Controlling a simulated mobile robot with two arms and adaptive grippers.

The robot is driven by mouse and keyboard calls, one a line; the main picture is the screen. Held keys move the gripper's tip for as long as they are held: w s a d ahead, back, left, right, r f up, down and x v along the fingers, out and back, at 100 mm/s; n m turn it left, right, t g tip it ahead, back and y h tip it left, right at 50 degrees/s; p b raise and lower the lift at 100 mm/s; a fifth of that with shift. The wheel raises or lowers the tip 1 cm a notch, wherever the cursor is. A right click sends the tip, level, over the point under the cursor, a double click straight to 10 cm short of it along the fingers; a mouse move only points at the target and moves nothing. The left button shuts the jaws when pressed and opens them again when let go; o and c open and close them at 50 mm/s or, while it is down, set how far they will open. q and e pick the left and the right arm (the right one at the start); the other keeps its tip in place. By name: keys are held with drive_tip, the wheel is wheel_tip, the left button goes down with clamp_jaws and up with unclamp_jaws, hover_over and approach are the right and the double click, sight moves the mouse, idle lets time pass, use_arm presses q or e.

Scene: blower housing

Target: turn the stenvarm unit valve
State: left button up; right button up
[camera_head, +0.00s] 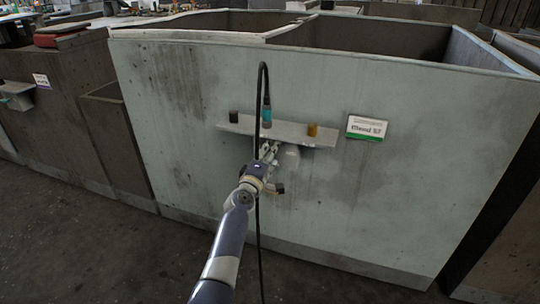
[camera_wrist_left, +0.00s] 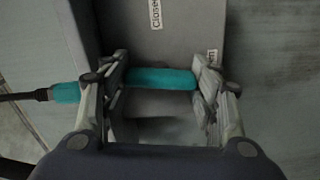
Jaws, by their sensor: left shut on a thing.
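The teal valve handle (camera_wrist_left: 160,79) lies crosswise between the fingers of my left gripper (camera_wrist_left: 158,85) in the left wrist view. The gripper is shut on it. A further teal piece (camera_wrist_left: 66,92) shows beyond the left finger, with a black cable at its end. A grey panel behind carries a "Closed" label (camera_wrist_left: 156,12) and a second label (camera_wrist_left: 211,56), partly hidden by a finger. In the head view my left gripper (camera_head: 268,150) is at the small shelf (camera_head: 235,126) on the pale housing; its fingertips are hard to make out. A teal part (camera_head: 267,115) stands just above it.
A black cable (camera_head: 262,75) loops above the shelf and hangs down past my arm. A dark knob (camera_head: 233,116) and an amber one (camera_head: 312,130) stand on the shelf. A sign (camera_head: 366,127), too blurred to read surely, is to the right. The floor (camera_head: 120,250) at left is clear.

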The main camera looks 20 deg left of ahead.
use_arm(q)
drive_tip(key=o, duration=1.1)
drive_tip(key=shift+a, duration=0.1)
